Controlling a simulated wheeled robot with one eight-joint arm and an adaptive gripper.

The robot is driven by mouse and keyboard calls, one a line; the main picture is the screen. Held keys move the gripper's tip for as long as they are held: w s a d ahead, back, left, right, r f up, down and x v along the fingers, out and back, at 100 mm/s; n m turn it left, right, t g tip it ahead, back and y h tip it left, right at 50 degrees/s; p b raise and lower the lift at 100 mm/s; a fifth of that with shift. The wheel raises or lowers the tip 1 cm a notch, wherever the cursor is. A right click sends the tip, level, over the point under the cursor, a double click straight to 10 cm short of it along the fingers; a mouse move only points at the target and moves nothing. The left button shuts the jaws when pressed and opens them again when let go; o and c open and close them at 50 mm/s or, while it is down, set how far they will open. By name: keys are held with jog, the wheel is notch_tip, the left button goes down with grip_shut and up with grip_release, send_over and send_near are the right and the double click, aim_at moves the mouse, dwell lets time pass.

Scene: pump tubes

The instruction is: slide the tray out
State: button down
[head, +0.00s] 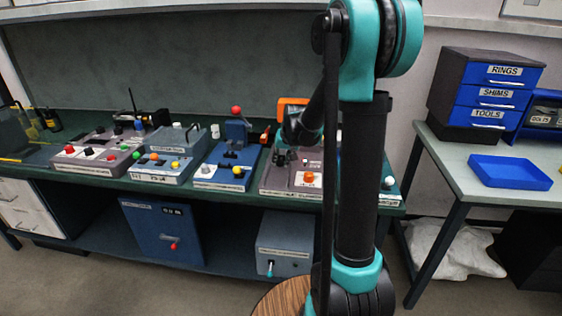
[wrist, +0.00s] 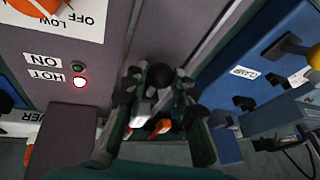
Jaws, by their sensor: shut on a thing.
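My gripper (wrist: 163,88) is closed around a black ball knob (wrist: 160,75) in the wrist view, with a dark finger on each side. The knob stands in a recess beside the grey panel (wrist: 60,60) of a machine. A tray behind the knob cannot be clearly made out; the fingers hide much of that area. In the head view my gripper (head: 285,157) is low over the left part of the grey machine (head: 278,182) with the orange dial (head: 309,178). The arm covers part of this machine.
A red lamp (wrist: 79,83) glows beside the ON and HOT labels. A blue clamp unit (wrist: 225,85) stands close to my gripper. Other bench units (head: 95,153) are to the left. A side table (head: 450,150) at right holds a drawer cabinet (head: 490,85) and a blue bin (head: 510,172).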

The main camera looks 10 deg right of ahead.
jog(key=s+a, duration=0.1)
jog(key=s, duration=0.3)
jog(key=s+a, duration=0.1)
jog(key=s, duration=0.3)
jog(key=s+a, duration=0.2)
jog(key=s, duration=0.2)
jog(key=shift+s, duration=0.2)
jog(key=c, duration=1.2)
grip_release()
jog(key=v, duration=1.2)
jog(key=shift+n+g+h, duration=0.3)
jog(key=shift+n+h, duration=0.5)
jog(key=shift+n, duration=0.1)
jog(key=s+d+f, duration=0.2)
jog(key=s+f, duration=0.2)
jog(key=f, duration=0.1)
jog(key=s+d+f, duration=0.2)
jog(key=s+f, duration=0.2)
jog(key=f, duration=0.1)
jog(key=s+d+f, duration=0.2)
jog(key=s+f, duration=0.2)
jog(key=f, duration=0.1)
jog(key=shift+s+d+f, duration=0.1)
jog(key=shift+s+f, duration=0.25)
jog(key=shift+s, duration=0.05)
